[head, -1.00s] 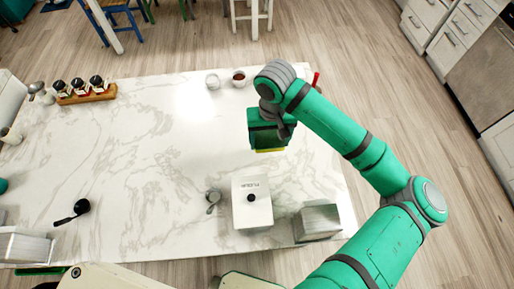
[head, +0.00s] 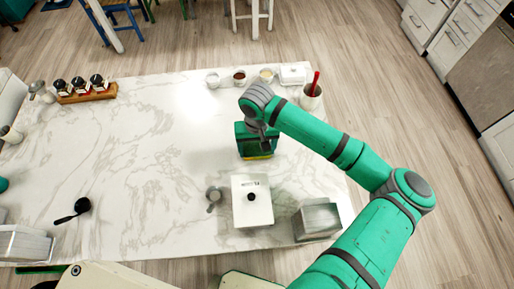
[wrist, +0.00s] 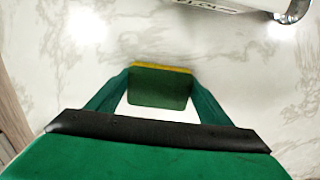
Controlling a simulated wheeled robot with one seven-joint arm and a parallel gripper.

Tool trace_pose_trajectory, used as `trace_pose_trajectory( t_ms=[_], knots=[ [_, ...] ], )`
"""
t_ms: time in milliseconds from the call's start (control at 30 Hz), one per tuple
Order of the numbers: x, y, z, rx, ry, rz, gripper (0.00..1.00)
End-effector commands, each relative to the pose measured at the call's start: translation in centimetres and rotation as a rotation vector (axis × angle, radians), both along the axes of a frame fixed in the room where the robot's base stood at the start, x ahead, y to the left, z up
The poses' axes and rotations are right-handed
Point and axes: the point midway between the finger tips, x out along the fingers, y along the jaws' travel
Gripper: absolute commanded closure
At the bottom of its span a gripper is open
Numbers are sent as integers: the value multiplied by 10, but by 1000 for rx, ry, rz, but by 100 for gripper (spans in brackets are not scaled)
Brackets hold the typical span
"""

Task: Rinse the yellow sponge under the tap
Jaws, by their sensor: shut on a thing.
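There the sponge has a yellow edge and a dark green face. Most of the sponge is hidden by my gripper in the head view.
Small bowls and a cup with a red handle (head: 311,97) stand at the back right. The counter's left middle (head: 140,150) is clear.

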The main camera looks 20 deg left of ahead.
Motion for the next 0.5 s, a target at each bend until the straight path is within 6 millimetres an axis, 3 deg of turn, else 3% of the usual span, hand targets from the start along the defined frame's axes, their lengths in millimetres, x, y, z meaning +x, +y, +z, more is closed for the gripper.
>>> trace_pose_trajectory(
  t_ms=[133,167,200,500],
  knots=[
    [0,0,-3,1,1,0,45],
    [0,0,-2,1,1,0,20],
    [0,0,-2,1,1,0,10],
    [0,0,-2,0,0,0,8]
  ],
)
